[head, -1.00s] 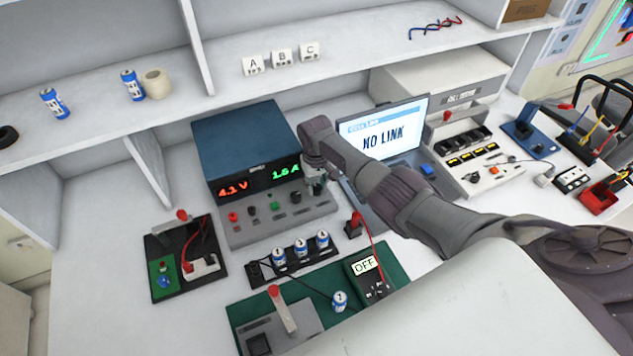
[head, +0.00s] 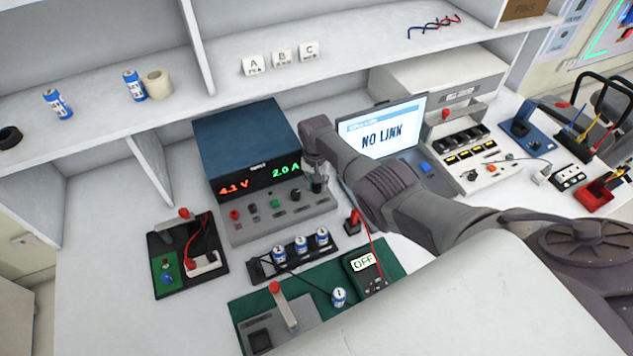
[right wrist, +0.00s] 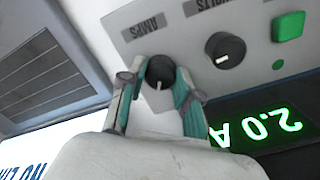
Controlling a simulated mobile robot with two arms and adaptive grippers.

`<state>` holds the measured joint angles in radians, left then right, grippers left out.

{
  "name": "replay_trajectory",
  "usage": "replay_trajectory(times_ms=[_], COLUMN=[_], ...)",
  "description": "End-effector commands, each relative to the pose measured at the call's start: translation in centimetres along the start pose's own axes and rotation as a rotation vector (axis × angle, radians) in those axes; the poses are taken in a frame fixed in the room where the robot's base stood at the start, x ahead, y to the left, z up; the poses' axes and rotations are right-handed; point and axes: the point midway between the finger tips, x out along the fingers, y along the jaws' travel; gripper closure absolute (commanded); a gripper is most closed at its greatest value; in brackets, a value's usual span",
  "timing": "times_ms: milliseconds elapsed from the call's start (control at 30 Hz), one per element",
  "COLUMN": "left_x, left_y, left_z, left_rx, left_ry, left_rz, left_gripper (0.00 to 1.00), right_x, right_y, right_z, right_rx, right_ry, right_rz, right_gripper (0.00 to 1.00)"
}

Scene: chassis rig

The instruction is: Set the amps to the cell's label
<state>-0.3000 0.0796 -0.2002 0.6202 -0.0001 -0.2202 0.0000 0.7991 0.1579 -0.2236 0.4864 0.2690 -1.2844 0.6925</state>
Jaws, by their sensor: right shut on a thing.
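The blue power supply (head: 240,140) stands at the back of the bench and shows 4.1 V in red and 2.0 A in green. In the right wrist view, the black AMPS knob (right wrist: 161,71) sits between the fingers of my right gripper (right wrist: 158,88), which is shut on it. The right gripper (head: 317,184) is at the right end of the supply's panel in the head view. Several white-and-blue cells (head: 301,245) stand in a black holder, and one cell (head: 339,297) is on the green mat. Their small labels are not readable here. My left gripper is out of view.
A second knob (right wrist: 225,50), marked VOLTS, and a green button (right wrist: 289,26) are close beside the AMPS knob. The laptop (head: 385,135) reads NO LINK. The meter (head: 366,272) reads OFF. Two cells and tape (head: 158,84) are on the shelf.

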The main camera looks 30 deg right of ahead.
Motion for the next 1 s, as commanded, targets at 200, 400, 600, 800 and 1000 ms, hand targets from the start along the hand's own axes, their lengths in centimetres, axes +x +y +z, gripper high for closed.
replay_trajectory(times_ms=[200,400,600,800,1000], left_x=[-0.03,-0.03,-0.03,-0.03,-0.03], left_y=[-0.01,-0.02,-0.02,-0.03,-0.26], left_z=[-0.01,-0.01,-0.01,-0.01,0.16], left_rx=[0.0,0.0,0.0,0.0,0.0], left_ry=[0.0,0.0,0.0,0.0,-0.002], left_rz=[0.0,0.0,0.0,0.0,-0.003], left_gripper=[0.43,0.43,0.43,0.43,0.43], right_x=[-0.08,-0.09,-0.09,-0.05,-0.3], right_y=[-0.05,-0.06,-0.06,-0.03,-0.04], right_z=[-0.08,-0.1,-0.1,-0.06,-0.07], right_rx=[0.014,0.013,0.012,0.012,0.012], right_ry=[0.002,0.003,0.003,0.002,0.001], right_rz=[-0.001,-0.002,-0.001,-0.001,-0.001], right_gripper=[1.0,1.0,0.46,0.42,0.42])
